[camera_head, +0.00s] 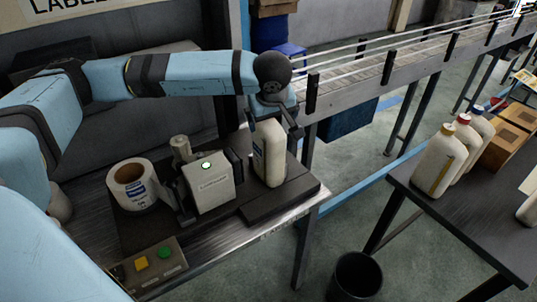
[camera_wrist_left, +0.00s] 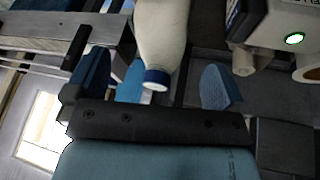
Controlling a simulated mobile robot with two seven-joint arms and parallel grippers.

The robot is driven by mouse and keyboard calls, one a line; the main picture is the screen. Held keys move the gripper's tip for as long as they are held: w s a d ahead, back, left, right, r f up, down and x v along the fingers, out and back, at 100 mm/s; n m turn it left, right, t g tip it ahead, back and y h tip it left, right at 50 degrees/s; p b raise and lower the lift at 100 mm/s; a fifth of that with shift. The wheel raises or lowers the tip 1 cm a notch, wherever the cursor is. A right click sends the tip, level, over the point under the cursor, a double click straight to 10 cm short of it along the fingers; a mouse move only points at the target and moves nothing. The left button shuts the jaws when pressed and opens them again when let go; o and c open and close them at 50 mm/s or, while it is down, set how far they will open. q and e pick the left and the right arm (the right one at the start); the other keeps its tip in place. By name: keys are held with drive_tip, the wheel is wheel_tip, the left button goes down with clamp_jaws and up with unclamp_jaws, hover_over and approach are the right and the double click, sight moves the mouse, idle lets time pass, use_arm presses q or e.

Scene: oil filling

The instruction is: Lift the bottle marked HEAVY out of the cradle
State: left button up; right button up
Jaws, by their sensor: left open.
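A cream bottle (camera_head: 268,158) with a dark label stands upright in the dark cradle (camera_head: 290,197) at the right end of the labelling bench. Any HEAVY marking is too small to read. My left gripper (camera_head: 274,115) is at the bottle's top and hides its cap in the head view. In the left wrist view, the bottle (camera_wrist_left: 162,35) shows its blue-rimmed cap between the two blue finger pads of my left gripper (camera_wrist_left: 155,86). The pads are apart, with gaps on both sides of the bottle. My right gripper is not in view.
A white labelling unit (camera_head: 209,183) with a green light stands left of the bottle, beside a label roll (camera_head: 133,184). A button box (camera_head: 152,264) is at the front. Several bottles stand on the right table (camera_head: 462,222). A conveyor (camera_head: 385,65) runs behind.

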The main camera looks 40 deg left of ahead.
sight(268, 125)
use_arm(q)
drive_tip(key=shift+w+a+f, duration=0.15)
drive_tip(key=shift+w+f, duration=0.05)
drive_tip(key=shift+f, duration=0.45)
drive_tip(key=f, duration=0.1)
drive_tip(key=w+a+f, duration=0.1)
drive_tip(key=a+f, duration=0.1)
drive_tip(key=shift+w+a+f+p, duration=0.1)
drive_tip(key=shift+w+f+p, duration=0.15)
drive_tip(key=shift+p, duration=0.05)
drive_tip(key=shift+w+f, duration=0.2)
drive_tip(key=shift+f, duration=0.25)
drive_tip(key=shift+r, duration=0.1)
clamp_jaws()
